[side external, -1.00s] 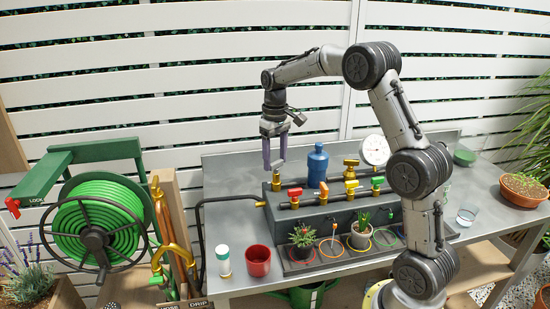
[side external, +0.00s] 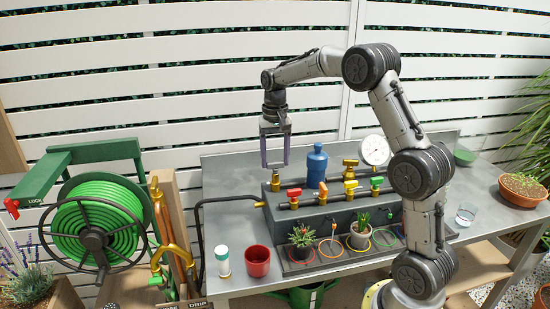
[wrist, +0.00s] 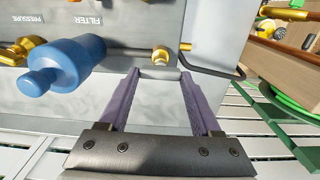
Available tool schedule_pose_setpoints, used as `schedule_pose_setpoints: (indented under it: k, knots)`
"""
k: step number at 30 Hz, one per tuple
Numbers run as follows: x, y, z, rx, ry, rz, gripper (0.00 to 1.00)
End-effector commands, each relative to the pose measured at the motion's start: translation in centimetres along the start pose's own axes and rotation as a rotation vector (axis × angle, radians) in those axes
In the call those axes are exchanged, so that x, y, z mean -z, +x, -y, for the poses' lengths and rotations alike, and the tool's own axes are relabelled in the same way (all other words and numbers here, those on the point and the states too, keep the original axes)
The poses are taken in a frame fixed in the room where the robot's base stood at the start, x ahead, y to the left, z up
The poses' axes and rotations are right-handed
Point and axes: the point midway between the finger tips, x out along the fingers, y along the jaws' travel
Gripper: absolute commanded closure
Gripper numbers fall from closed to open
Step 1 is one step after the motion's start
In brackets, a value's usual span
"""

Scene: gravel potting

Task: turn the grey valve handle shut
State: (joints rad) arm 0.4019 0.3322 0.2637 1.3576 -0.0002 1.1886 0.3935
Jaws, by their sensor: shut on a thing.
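My gripper (side external: 275,165) points down over the left end of the grey pipe block (side external: 340,215), its two purple fingers set well apart. In the wrist view the gripper (wrist: 159,76) has a light grey piece, the grey valve handle (wrist: 160,72), between its fingertips, and it is shut on it. A brass fitting (side external: 276,180) shows just under the fingertips in the side view. The handle itself is too small to make out there, and its exact angle is hard to tell.
A blue bottle (side external: 317,166) stands close to the right of my gripper; it is also in the wrist view (wrist: 62,64). A red cup (side external: 257,262) stands in front.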

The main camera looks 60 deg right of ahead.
Motion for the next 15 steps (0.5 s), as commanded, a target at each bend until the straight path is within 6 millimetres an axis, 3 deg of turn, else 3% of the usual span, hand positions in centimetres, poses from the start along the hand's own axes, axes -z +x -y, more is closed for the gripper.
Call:
schedule_pose_setpoints:
  k: [11,12,15]
  knots:
    - [0.06,-0.2,0.01,0.002,0.008,-0.004,0.91]
    - [0.06,-0.21,0.01,0.002,0.008,-0.004,0.32]
    - [0.06,-0.18,0.0,0.002,0.008,-0.004,0.14]
